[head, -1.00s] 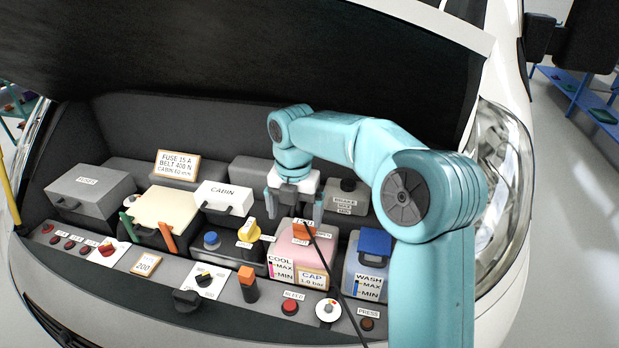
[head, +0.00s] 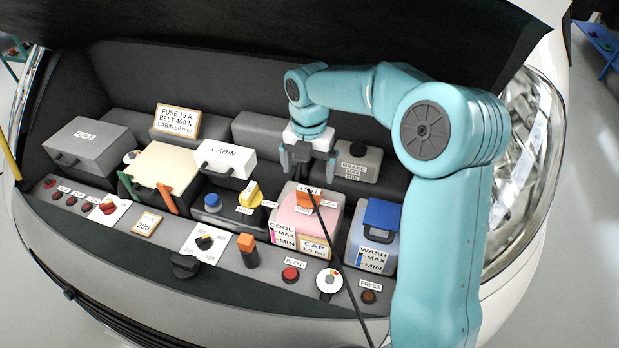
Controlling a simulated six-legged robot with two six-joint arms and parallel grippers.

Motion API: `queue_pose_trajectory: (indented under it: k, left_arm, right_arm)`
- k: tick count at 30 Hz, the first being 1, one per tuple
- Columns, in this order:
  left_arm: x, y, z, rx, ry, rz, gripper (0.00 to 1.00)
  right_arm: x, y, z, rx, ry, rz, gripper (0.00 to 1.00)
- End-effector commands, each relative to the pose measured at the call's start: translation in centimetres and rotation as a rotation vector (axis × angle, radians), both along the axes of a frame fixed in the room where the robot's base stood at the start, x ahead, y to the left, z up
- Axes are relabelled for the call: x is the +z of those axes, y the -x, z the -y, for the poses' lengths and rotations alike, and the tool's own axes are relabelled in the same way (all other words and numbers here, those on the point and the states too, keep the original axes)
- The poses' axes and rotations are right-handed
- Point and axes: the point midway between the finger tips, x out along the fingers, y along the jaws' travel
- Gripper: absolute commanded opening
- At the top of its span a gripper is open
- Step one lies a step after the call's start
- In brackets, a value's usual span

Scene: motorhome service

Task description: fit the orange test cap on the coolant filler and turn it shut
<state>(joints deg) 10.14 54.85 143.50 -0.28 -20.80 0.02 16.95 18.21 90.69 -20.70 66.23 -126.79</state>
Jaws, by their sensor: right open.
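The orange test cap (head: 304,198) sits at the top of the pink coolant tank (head: 290,217), where the filler is. Small SHUT and OPEN labels lie around it. A thin black line runs from the cap down to the lower edge of the view. The filler itself is hidden under the cap, and I cannot tell how far the cap is turned. My right gripper (head: 307,172) is open and empty, fingers pointing down, just above and behind the cap. It looks apart from the cap. My left gripper is not in view.
The blue-capped wash tank (head: 366,245) stands right of the coolant tank, the brake fluid box (head: 358,160) behind. A yellow knob (head: 250,194) and the white CABIN box (head: 226,158) are at left. An orange-topped black post (head: 247,249) stands in front. The raised hood (head: 200,40) hangs above.

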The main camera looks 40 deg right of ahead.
Motion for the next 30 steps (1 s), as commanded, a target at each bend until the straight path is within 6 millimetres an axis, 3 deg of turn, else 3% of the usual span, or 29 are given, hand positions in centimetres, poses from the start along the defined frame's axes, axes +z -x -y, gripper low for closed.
queue_pose_trajectory:
  k: [6, 12, 24, 30]
  left_arm:
    - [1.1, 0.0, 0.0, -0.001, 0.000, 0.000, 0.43]
    - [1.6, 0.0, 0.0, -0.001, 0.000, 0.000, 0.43]
    - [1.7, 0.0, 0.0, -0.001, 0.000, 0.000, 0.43]
    - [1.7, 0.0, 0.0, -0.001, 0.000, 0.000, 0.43]
  right_arm:
    - [-4.4, 0.1, -0.1, 0.000, -0.002, -0.005, 0.96]
    - [-7.2, 0.0, 0.0, 0.000, 0.000, -0.002, 0.96]
    - [-8.2, -0.2, 0.3, -0.001, 0.001, 0.000, 0.96]
    - [-8.2, -0.2, 0.3, 0.000, 0.001, 0.000, 0.40]
